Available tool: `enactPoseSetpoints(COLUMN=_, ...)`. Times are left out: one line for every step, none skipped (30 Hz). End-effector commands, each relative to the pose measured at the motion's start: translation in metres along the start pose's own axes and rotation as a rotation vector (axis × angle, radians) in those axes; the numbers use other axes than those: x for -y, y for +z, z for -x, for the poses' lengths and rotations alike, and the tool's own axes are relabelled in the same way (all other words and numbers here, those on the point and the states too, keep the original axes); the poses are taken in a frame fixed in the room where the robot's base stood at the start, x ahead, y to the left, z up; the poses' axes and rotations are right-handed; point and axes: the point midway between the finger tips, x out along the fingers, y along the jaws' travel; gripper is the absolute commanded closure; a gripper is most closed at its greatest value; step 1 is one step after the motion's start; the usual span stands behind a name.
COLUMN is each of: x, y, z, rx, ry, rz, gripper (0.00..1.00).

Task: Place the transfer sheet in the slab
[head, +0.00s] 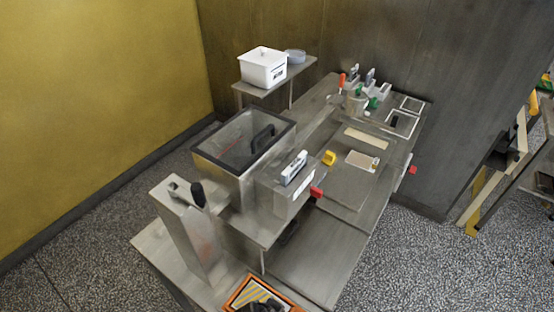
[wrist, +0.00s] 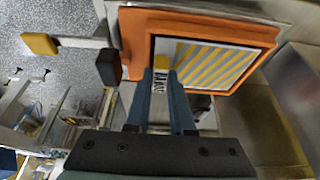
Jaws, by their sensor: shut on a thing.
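The transfer sheet (wrist: 205,65), striped yellow and pale grey, shows in the wrist view inside the dark-edged opening of an orange frame (wrist: 133,30), which appears to be the slab. The head view also shows the striped sheet (head: 252,291) and orange frame (head: 237,296) at the bottom edge. My gripper (wrist: 162,76) has its blue fingers closed on a narrow white tab with black lettering and a yellow end, at the sheet's near left side. The tab seems to belong to the sheet. I cannot tell whether the sheet touches the frame's floor. In the head view my gripper (head: 264,305) is partly cut off.
A steel machine with a clear-lidded tank (head: 245,145) stands beyond the frame. A steel post (head: 187,230) with a black knob rises left of it. A bench carries a white tub (head: 263,67).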

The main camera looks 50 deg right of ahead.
Motion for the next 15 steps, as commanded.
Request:
enactPoseSetpoints(x=0.0002, y=-0.0003, z=0.0002, rx=0.000, ry=0.000, rz=0.000, gripper=1.00)
enactPoseSetpoints(x=0.0002, y=-0.0001, z=-0.0001, rx=0.000, ry=0.000, rz=0.000, gripper=1.00)
enactPoseSetpoints(x=0.0001, y=0.0003, z=-0.0011, rx=0.000, ry=0.000, rz=0.000, gripper=1.00)
enactPoseSetpoints(x=0.0001, y=0.0008, z=-0.0021, rx=0.000, ry=0.000, rz=0.000, gripper=1.00)
enactPoseSetpoints(x=0.0001, y=0.0012, z=-0.0033, rx=0.000, ry=0.000, rz=0.000, gripper=1.00)
enactPoseSetpoints(x=0.0001, y=0.0008, z=-0.0024, rx=0.000, ry=0.000, rz=0.000, gripper=0.73)
enactPoseSetpoints(x=0.0001, y=0.0007, z=-0.0022, rx=0.000, ry=0.000, rz=0.000, gripper=0.68)
enactPoseSetpoints(x=0.0000, y=0.0007, z=-0.0021, rx=0.000, ry=0.000, rz=0.000, gripper=0.63)
enactPoseSetpoints(x=0.0000, y=0.0007, z=-0.0021, rx=0.000, ry=0.000, rz=0.000, gripper=0.55)
enactPoseSetpoints(x=0.0000, y=0.0007, z=-0.0021, rx=0.000, ry=0.000, rz=0.000, gripper=0.50)
enactPoseSetpoints(x=0.0000, y=0.0007, z=-0.0020, rx=0.000, ry=0.000, rz=0.000, gripper=0.49)
enactPoseSetpoints(x=0.0000, y=0.0007, z=-0.0020, rx=0.000, ry=0.000, rz=0.000, gripper=0.49)
enactPoseSetpoints(x=0.0000, y=0.0007, z=-0.0020, rx=0.000, ry=0.000, rz=0.000, gripper=0.49)
enactPoseSetpoints(x=0.0000, y=0.0007, z=-0.0020, rx=0.000, ry=0.000, rz=0.000, gripper=0.49)
enactPoseSetpoints(x=0.0000, y=0.0007, z=-0.0020, rx=0.000, ry=0.000, rz=0.000, gripper=0.49)
